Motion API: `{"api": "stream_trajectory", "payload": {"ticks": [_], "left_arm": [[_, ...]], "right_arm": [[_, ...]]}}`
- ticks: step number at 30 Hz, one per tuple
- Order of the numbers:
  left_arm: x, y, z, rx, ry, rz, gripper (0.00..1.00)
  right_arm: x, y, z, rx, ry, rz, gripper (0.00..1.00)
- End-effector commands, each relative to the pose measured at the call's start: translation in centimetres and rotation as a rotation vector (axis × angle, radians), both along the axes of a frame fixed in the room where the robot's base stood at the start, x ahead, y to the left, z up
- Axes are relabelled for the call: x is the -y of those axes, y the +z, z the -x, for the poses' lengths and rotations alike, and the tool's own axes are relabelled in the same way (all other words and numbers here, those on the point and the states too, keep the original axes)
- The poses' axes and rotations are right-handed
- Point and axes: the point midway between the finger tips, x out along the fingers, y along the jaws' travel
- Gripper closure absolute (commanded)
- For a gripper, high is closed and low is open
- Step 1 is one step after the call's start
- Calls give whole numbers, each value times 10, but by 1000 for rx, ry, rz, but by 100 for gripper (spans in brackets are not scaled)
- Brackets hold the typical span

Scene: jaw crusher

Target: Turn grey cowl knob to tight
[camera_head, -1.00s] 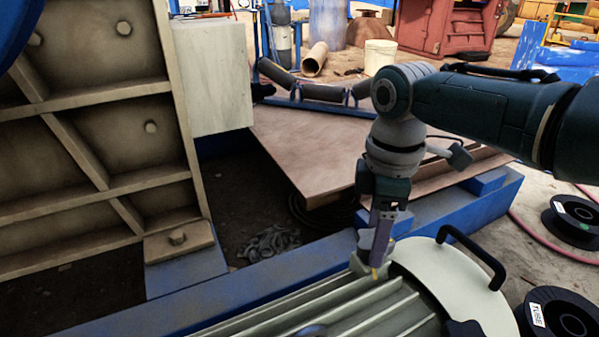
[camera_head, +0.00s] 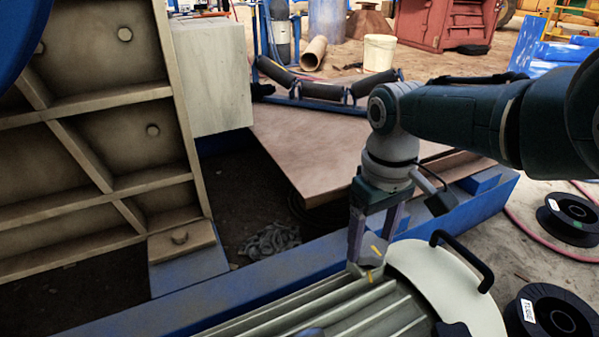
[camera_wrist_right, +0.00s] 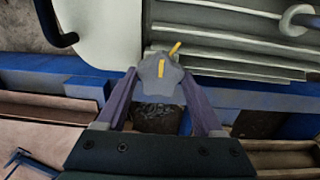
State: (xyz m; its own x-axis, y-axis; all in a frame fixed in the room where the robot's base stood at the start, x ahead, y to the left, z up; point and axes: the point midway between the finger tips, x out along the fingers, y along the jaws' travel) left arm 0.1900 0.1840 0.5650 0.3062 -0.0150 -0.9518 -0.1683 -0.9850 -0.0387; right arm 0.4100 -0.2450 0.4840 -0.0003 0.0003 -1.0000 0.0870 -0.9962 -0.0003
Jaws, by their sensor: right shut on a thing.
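The grey lobed cowl knob (camera_head: 364,258) sits at the edge of the pale motor cowl (camera_head: 440,285). It also shows in the wrist view (camera_wrist_right: 152,80), with a yellow mark (camera_wrist_right: 162,68) on its face. A second yellow mark (camera_wrist_right: 175,47) lies just beyond the knob, tilted and offset to the right of the first. My right gripper (camera_head: 369,248) is shut on the knob; its two purple fingers flank it in the wrist view (camera_wrist_right: 159,78). My left gripper is not in view.
Grey motor fins (camera_head: 330,305) lie beside the knob. A black handle (camera_head: 470,258) stands on the cowl. A blue frame beam (camera_head: 270,293) runs behind. Black spools (camera_head: 556,318) lie at right. A large ribbed tan machine wall (camera_head: 95,130) fills the left.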

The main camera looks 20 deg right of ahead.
Motion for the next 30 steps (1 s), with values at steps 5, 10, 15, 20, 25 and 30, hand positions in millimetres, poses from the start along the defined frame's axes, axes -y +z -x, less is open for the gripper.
{"api": "stream_trajectory", "payload": {"ticks": [5,10,15,20,25,30], "left_arm": [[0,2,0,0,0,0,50],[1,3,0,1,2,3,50],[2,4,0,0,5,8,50],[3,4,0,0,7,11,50],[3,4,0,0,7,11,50],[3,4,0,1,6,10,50]], "right_arm": [[-1,1,0,0,-161,-1,87],[-1,1,0,0,-298,-1,87],[0,0,0,1,-406,0,87],[0,0,0,1,-477,0,87],[0,0,0,1,-518,1,87],[0,0,0,1,-532,1,87]]}}
